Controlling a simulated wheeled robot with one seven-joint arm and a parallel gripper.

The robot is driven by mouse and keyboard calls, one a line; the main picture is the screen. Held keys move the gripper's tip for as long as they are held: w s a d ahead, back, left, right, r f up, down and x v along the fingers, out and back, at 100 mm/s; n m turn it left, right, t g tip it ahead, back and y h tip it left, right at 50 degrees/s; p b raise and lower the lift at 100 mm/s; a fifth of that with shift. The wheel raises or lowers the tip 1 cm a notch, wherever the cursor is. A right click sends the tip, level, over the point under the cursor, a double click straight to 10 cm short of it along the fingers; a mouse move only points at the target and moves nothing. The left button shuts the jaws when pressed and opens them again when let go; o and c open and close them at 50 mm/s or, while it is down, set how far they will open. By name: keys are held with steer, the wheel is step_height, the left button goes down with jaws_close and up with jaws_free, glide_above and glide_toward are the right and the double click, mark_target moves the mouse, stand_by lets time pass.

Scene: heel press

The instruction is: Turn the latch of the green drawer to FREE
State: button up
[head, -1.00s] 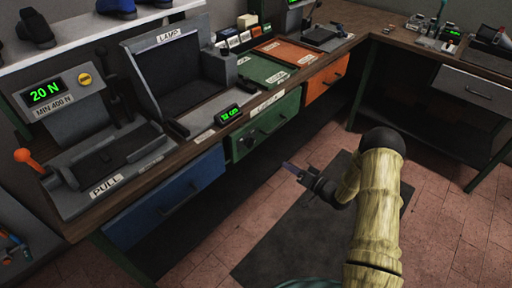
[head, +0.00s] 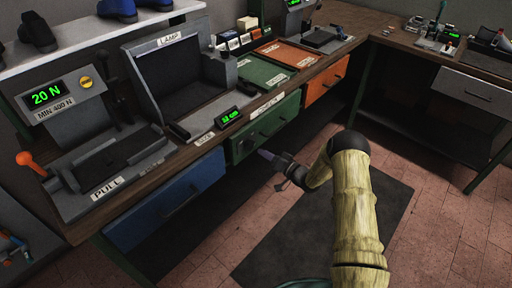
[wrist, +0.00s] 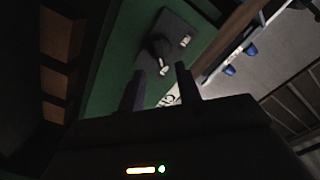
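The green drawer (head: 282,122) sits under the bench top, its front flush with its neighbours. Its latch (head: 246,146) is a dark knob near the left end of the front. In the wrist view the latch (wrist: 159,48) is a black turning piece on a dark plate with small pale marks; I cannot read them or tell its setting. My gripper (head: 264,156) is just in front of and below the latch in the head view. In the wrist view my gripper (wrist: 160,72) is open and empty, its two fingertips apart, with the latch just beyond them, seemingly untouched.
A blue drawer (head: 168,204) is left of the green one and an orange drawer (head: 327,81) is right. The bench top above carries a lamp unit (head: 166,69) and a press (head: 102,154) reading 20 N. Floor in front of the drawers is clear.

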mark_target(250, 145)
steer(key=x, duration=0.5)
steer(key=shift+w+a, duration=0.25)
steer(key=shift+a, duration=0.05)
jaws_close()
